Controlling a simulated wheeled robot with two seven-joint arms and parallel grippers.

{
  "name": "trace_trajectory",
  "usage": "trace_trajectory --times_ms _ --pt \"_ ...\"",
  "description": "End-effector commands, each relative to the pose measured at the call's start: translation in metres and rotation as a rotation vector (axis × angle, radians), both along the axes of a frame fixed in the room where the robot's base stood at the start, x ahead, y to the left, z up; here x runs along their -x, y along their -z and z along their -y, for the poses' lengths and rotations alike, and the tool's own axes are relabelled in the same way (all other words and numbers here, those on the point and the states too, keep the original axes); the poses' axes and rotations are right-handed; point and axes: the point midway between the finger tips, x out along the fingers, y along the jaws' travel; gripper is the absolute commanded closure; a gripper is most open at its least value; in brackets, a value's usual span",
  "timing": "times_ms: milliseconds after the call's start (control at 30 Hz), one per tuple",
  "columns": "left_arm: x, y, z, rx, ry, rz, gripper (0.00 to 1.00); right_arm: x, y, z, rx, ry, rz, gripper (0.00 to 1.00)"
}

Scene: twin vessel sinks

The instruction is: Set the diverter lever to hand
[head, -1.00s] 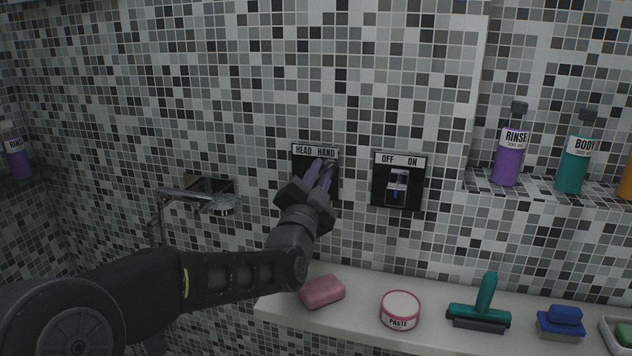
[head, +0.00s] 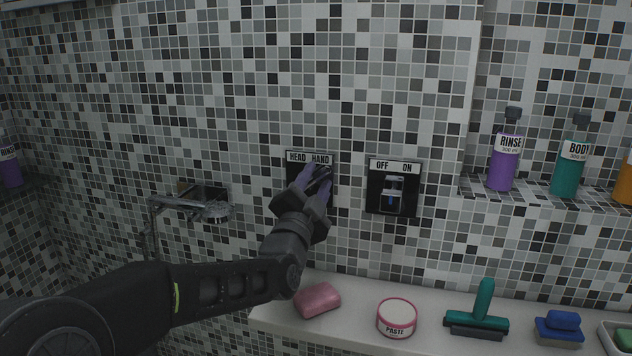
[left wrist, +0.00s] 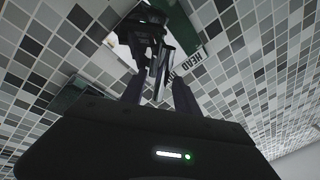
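The diverter plate (head: 296,170) is a dark panel on the tiled wall, with a label reading HEAD on the left and HAND on the right. My left gripper (head: 314,177) is in front of it, fingers towards the plate, and covers much of it. A dark, shiny piece, seemingly the lever (head: 325,172), shows by the fingertips under the HAND side. In the left wrist view the two fingers (left wrist: 158,92) stand apart with a gap, and dark lever parts show between and beyond them. Contact is hard to tell. My right gripper is not in view.
An OFF/ON switch plate (head: 411,200) is close to the right of the gripper. A metal spout (head: 200,207) juts out on the left. Below, a ledge holds pink soap (head: 317,300), a paste tin (head: 397,318) and a green squeegee (head: 480,311). Bottles stand on a shelf (head: 540,190).

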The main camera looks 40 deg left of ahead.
Motion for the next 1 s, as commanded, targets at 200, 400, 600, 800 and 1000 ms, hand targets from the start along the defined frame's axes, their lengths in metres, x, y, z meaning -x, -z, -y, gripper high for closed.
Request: trace_trajectory --times_ms 200,400,600,800,1000 --pt "0.0 0.001 0.001 0.001 0.002 -0.001 0.62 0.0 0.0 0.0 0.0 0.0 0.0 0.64" --pt "0.011 0.004 0.004 0.002 0.002 -0.001 0.62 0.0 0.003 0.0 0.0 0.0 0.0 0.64" --pt "0.039 0.013 0.013 0.001 0.0 0.0 0.62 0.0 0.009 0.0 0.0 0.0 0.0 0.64" --pt "0.064 0.02 0.022 0.001 0.001 0.0 0.62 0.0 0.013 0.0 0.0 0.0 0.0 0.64" --pt "0.069 0.021 0.024 0.001 0.002 -0.002 0.62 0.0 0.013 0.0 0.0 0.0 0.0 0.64"
